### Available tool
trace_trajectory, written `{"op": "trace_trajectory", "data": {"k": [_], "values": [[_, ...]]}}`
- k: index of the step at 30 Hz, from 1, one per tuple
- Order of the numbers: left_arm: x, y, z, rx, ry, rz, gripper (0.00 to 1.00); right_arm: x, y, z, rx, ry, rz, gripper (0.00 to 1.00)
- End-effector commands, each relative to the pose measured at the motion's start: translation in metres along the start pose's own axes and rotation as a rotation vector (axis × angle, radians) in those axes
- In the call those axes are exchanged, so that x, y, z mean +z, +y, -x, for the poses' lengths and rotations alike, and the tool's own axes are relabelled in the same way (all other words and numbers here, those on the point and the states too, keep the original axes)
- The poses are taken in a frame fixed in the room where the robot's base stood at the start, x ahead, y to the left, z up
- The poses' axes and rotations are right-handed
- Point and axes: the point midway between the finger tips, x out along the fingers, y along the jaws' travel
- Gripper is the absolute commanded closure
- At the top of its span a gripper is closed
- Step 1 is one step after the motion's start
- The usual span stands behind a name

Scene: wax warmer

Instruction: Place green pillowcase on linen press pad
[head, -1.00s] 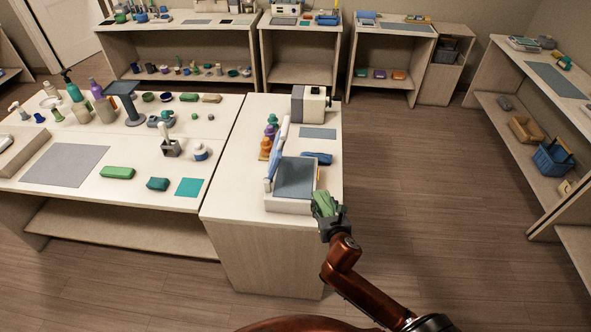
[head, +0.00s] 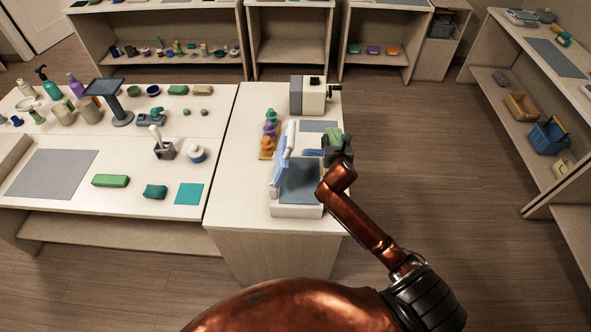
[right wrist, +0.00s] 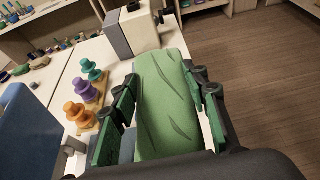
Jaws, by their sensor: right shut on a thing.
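The green pillowcase (right wrist: 168,105) is a folded, light green cloth with darker streaks. It fills the middle of the right wrist view and also shows in the head view (head: 334,136). My right gripper (head: 338,150) is shut on it, with a finger along each side, seen in the right wrist view (right wrist: 165,95). The linen press has a blue-grey pad (head: 302,181) on a white base and a raised blue-white lid (head: 284,155) at the pad's left. The gripper holds the pillowcase beyond the pad's far right corner, over the counter's right edge. My left gripper is out of view.
A beige cranked machine (head: 309,95) stands at the counter's back. Stacked coloured pieces (head: 268,140) stand left of the lid. A blue item (head: 313,153) lies behind the pad, partly hidden. The left table (head: 140,200) holds bottles and green blocks. Open floor lies right.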

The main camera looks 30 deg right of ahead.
Motion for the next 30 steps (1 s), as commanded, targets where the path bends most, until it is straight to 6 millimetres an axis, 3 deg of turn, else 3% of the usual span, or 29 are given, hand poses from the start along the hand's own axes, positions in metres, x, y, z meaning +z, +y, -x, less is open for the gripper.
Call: {"op": "trace_trajectory", "data": {"k": [12,18,24,30], "values": [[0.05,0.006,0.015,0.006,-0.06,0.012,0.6,-0.054,0.079,0.026,0.002,0.006,-0.005,0.88],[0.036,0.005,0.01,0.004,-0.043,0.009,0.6,-0.092,0.103,0.024,0.001,0.004,-0.001,0.88],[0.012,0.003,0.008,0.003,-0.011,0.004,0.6,-0.106,0.114,0.023,0.002,0.001,0.0,0.88],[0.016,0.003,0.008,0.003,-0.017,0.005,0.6,-0.131,0.121,0.018,0.001,0.005,0.001,0.88]]}}
